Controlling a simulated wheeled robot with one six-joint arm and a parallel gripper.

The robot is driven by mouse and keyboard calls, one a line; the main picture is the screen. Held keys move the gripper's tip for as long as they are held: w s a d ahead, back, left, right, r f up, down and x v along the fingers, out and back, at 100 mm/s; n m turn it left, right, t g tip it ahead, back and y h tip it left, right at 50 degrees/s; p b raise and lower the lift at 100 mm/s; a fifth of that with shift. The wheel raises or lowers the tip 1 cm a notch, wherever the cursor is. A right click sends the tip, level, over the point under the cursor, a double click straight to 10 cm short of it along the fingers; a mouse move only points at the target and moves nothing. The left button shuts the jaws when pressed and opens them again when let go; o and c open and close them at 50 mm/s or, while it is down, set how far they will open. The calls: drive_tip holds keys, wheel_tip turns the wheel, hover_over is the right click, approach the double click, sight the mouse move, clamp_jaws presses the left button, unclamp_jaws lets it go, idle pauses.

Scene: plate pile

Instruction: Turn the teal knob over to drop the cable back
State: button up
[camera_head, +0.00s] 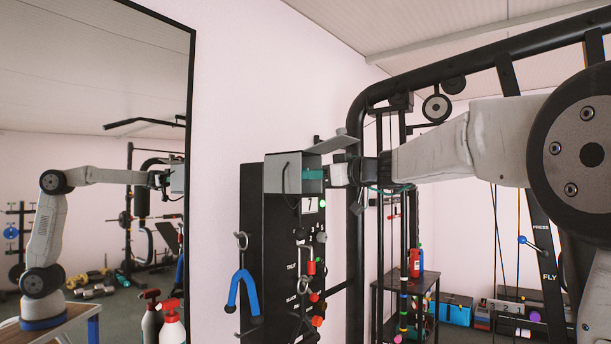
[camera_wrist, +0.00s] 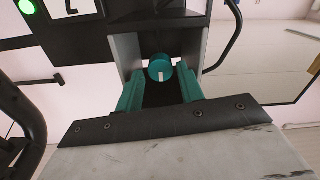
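The teal knob (camera_wrist: 161,68) is a round cap with a white mark, set inside a grey open-fronted housing in the wrist view. My gripper (camera_wrist: 160,82) has its two teal fingers apart, one on each side of the knob's near side. I cannot tell whether they touch it. In the head view my gripper (camera_head: 314,174) reaches from the right into the grey housing (camera_head: 276,174) on top of the black panel, and the knob is hidden there. A black cable (camera_wrist: 233,42) curves down beside the housing in the wrist view.
A tilted grey flap (camera_head: 333,145) sits above the housing. A large mirror (camera_head: 95,110) on the left reflects my arm. Rack posts stand behind my arm.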

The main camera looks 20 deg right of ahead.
drive_tip(key=shift+x, duration=1.75)
drive_tip(key=shift+c, duration=0.4)
drive_tip(key=c, duration=0.6)
drive_tip(key=shift+m, duration=0.3)
drive_tip(key=m, duration=0.3)
drive_tip(key=shift+m, duration=2.6)
